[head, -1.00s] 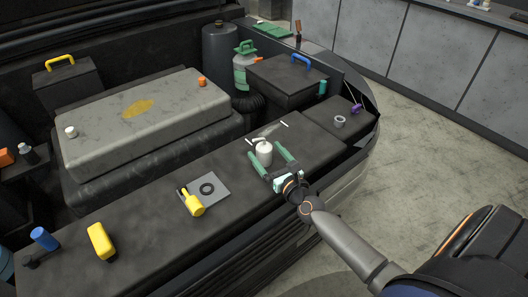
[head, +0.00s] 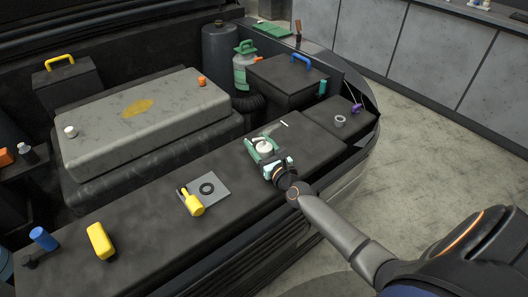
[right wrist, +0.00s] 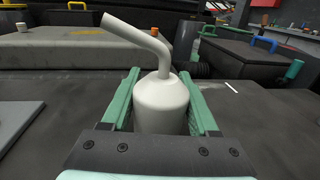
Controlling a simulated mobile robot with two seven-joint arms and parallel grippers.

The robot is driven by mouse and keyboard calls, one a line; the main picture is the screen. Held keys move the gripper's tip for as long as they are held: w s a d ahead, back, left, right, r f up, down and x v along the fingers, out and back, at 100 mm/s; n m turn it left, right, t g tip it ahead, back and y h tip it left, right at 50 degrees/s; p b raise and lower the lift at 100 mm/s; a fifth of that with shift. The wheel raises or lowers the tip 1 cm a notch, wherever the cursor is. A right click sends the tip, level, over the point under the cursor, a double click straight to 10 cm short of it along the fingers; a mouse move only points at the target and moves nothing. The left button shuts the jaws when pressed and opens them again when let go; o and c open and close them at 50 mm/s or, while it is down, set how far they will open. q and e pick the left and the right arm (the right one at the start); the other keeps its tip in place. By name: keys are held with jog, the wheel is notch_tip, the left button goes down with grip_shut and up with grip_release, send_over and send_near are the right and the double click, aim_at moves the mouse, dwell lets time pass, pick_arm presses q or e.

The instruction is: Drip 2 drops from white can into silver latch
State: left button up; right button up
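The white can (head: 263,147) stands on the dark ledge, its bent spout pointing up and left in the right wrist view (right wrist: 160,105). My right gripper (head: 262,143) has its green fingers on both sides of the can body, and they look to be touching it. The can's base is hidden by the gripper in the wrist view. A thin pale bar (head: 284,124) lies on the ledge just beyond the can; it also shows in the wrist view (right wrist: 231,87). A small grey ring (head: 340,121) sits farther right. I cannot tell which is the silver latch. My left gripper is out of view.
A grey plate with a dark ring (head: 218,183) and a yellow can (head: 193,205) lie left of my gripper. A yellow block (head: 100,240) is farther left. The big grey engine cover (head: 150,115) rises behind. The ledge between the can and grey ring is mostly clear.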

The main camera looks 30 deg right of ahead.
aim_at(262, 148)
grip_shut()
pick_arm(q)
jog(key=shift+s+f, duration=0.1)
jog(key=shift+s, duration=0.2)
pick_arm(e)
jog(key=shift+r, duration=0.1)
notch_tip(262, 148, up, 4)
jog(key=p, duration=0.2)
jog(key=shift+s+p, duration=0.1)
jog(key=shift+p, duration=0.3)
jog(key=s+r+p, duration=0.1)
jog(key=s+a+r+p, duration=0.1)
jog(key=r+p, duration=0.1)
jog(key=s+r+p, duration=0.1)
jog(key=s+r, duration=0.1)
jog(key=shift+s+a+r+p, duration=0.1)
jog(key=shift+a+r+p, duration=0.05)
jog(key=shift+a+p, duration=0.2)
pick_arm(q)
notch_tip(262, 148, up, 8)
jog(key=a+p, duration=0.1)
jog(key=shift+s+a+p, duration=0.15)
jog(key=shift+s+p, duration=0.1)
jog(key=shift+p, duration=0.1)
pick_arm(e)
jog(key=s+a+r, duration=0.3)
jog(key=s, duration=0.5)
jog(key=shift+s+r, duration=0.3)
jog(key=shift+s, duration=0.1)
jog(key=shift+a, duration=0.1)
